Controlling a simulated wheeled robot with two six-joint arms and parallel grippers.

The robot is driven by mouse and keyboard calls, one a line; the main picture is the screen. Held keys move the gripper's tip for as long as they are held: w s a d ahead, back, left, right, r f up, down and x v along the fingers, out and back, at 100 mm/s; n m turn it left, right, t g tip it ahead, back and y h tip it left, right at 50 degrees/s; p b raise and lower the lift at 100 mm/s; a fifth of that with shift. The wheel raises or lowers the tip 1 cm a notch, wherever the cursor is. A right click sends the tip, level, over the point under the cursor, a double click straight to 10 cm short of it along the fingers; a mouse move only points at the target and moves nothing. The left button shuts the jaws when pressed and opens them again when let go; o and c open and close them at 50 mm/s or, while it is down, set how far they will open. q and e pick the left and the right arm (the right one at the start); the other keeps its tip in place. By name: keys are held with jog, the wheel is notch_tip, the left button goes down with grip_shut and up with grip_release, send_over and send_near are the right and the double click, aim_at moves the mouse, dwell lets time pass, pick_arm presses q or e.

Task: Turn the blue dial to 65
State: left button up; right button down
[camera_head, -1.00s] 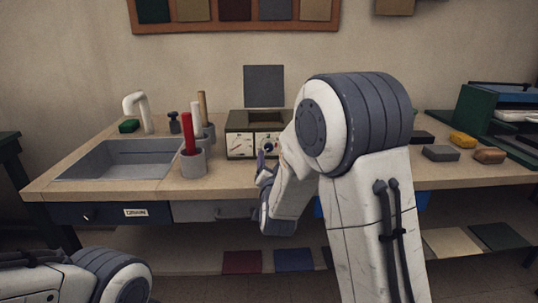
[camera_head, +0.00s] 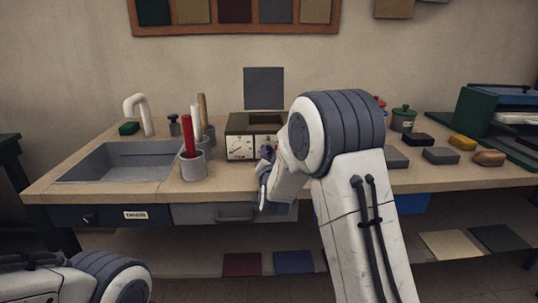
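A dark box (camera_head: 239,122) with pale gauge faces on its front stands at the back of the bench. Its left gauge face (camera_head: 240,148) shows a red needle; I cannot read its numbers. My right gripper (camera_head: 267,154) is in front of the box's right gauge and hides most of it. The blue dial cannot be made out behind it, and I cannot tell whether the gripper touches it. The finger gap is too small and covered to judge. My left arm shows at the lower left, but its gripper is out of frame.
A grey sink (camera_head: 118,160) with a white tap (camera_head: 137,110) is at left. A cup (camera_head: 194,165) with a red-handled tool stands left of the box.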

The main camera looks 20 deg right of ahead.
jog(key=shift+f+m+b, duration=0.15)
jog(key=shift+m+b, duration=0.35)
jog(key=shift+b, duration=0.25)
jog(key=m+b, duration=0.4)
jog(key=b, duration=0.1)
jog(key=m+b, duration=0.4)
jog(key=b, duration=0.1)
jog(key=shift+f+m, duration=0.2)
jog(key=shift+m, duration=0.1)
jog(key=m+b, duration=0.9)
jog(key=b, duration=0.2)
jog(key=m+b, duration=0.3)
jog(key=shift+r+m, duration=0.1)
jog(key=shift+m, duration=0.2)
jog(key=m+b, duration=0.2)
jog(key=m, duration=0.2)
jog(key=shift+m+b, duration=0.3)
jog(key=shift+b, duration=0.1)
jog(key=m+b, duration=0.2)
jog(key=m, duration=0.2)
jog(key=shift+m, duration=0.3)
jog(key=shift+r+m+b, duration=0.1)
jog(key=shift+m+b, duration=0.75)
jog(key=shift+m, duration=1.25)
